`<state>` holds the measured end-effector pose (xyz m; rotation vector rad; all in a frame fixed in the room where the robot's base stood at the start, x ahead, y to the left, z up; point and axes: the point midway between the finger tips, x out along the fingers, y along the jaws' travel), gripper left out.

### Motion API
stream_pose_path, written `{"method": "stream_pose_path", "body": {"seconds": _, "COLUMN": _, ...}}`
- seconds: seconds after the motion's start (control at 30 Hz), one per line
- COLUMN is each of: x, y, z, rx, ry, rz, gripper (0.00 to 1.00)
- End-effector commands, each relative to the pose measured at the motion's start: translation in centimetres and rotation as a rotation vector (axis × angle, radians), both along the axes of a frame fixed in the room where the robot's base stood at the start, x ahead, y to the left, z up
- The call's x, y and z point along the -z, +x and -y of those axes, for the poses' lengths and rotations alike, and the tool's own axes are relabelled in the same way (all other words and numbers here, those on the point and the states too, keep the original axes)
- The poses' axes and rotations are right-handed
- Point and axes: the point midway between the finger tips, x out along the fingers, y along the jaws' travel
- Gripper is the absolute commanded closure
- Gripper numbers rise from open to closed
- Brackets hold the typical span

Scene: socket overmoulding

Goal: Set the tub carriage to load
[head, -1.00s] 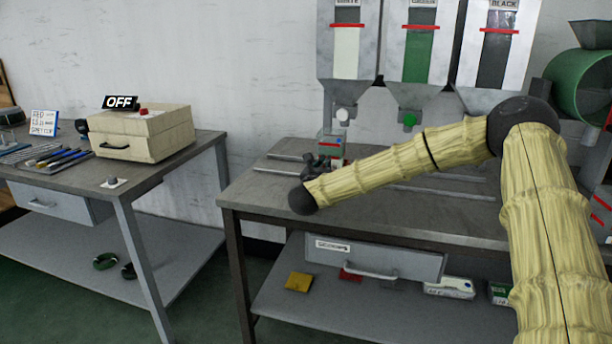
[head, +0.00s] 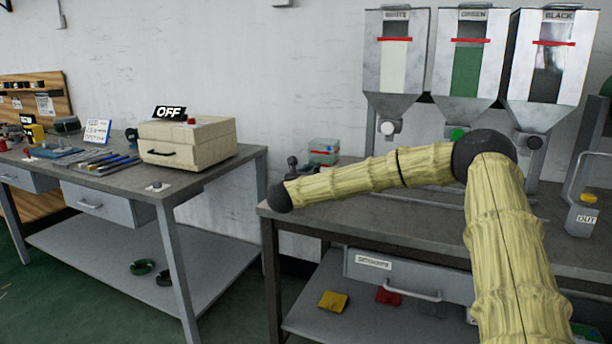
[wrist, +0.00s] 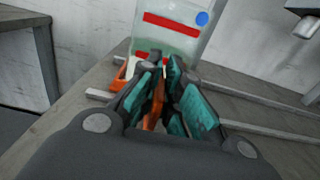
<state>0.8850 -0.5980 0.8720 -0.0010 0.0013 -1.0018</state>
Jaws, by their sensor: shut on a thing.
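The tub (head: 323,152) is clear, with red marks and a blue dot. It stands near the left end of the bench (head: 350,190), left of the white hopper's outlet. In the wrist view the tub (wrist: 172,35) is upright just beyond my gripper (wrist: 160,82). My gripper is shut on an orange handle (wrist: 152,115) in front of the tub; the fingers hide much of it. An orange part of the carriage (wrist: 119,78) shows at the tub's left base. In the head view my gripper (head: 296,168) is small and partly behind my arm.
Rails (wrist: 255,97) run along the bench to the right. Three hoppers, white (head: 396,60), green (head: 467,60) and black (head: 549,60), hang above it. A grey box marked OUT (head: 585,218) stands at the right. A side table (head: 70,170) stands left, across a gap.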

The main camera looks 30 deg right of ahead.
Motion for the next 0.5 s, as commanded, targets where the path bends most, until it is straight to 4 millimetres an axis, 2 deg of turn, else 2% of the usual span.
{"method": "stream_pose_path", "body": {"seconds": 0.33, "x": -0.37, "y": 0.27, "z": -0.04, "rx": -0.003, "ry": 0.000, "rz": 0.005, "gripper": 1.00}}
{"method": "stream_pose_path", "body": {"seconds": 0.4, "x": -0.41, "y": 0.30, "z": -0.06, "rx": -0.004, "ry": -0.001, "rz": 0.006, "gripper": 0.84}}
{"method": "stream_pose_path", "body": {"seconds": 0.47, "x": -0.39, "y": 0.28, "z": -0.08, "rx": -0.003, "ry": -0.001, "rz": 0.006, "gripper": 0.73}}
{"method": "stream_pose_path", "body": {"seconds": 0.5, "x": -0.35, "y": 0.27, "z": -0.06, "rx": -0.003, "ry": 0.000, "rz": 0.005, "gripper": 0.71}}
